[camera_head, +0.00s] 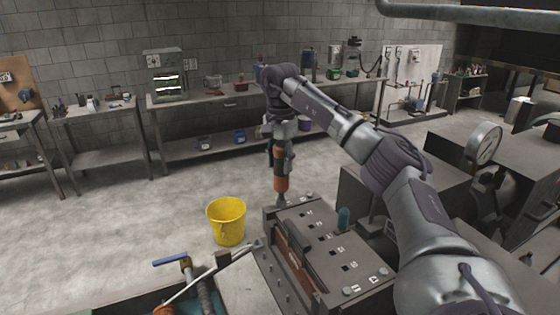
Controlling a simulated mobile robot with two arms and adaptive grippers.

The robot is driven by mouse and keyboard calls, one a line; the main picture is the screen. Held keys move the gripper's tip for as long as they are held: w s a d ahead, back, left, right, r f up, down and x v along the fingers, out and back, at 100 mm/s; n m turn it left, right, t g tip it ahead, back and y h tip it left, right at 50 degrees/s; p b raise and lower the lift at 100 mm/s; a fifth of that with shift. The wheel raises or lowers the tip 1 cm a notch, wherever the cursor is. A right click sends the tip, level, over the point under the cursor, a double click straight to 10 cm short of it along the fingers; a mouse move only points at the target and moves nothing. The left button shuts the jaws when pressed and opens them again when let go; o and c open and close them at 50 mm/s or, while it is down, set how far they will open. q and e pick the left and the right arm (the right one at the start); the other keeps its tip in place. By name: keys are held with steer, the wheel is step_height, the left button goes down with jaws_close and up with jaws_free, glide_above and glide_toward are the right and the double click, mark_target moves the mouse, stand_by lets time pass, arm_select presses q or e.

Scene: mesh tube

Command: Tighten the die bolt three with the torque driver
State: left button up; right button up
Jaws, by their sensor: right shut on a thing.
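My right gripper (282,146) comes in from the right and points down. It is shut on the torque driver (281,183), a dark tool with an orange-red band, held upright. The driver's lower end is at the far left corner of the dark metal die block (322,242). I cannot tell whether its tip touches a bolt. Several bolts and square holes show on the block's top; which bolt is number three is too small to tell. My left gripper is not in view.
A yellow bucket (227,221) stands on the floor left of the block. A bin (150,303) with a blue-handled valve (172,260) is at the front left. A pressure gauge (484,143) is at the right. Workbenches line the back wall.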

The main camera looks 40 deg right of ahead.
mark_target(280, 146)
stand_by(0.8)
steer(key=shift+w+r, duration=0.1)
steer(key=shift+r, duration=2.95)
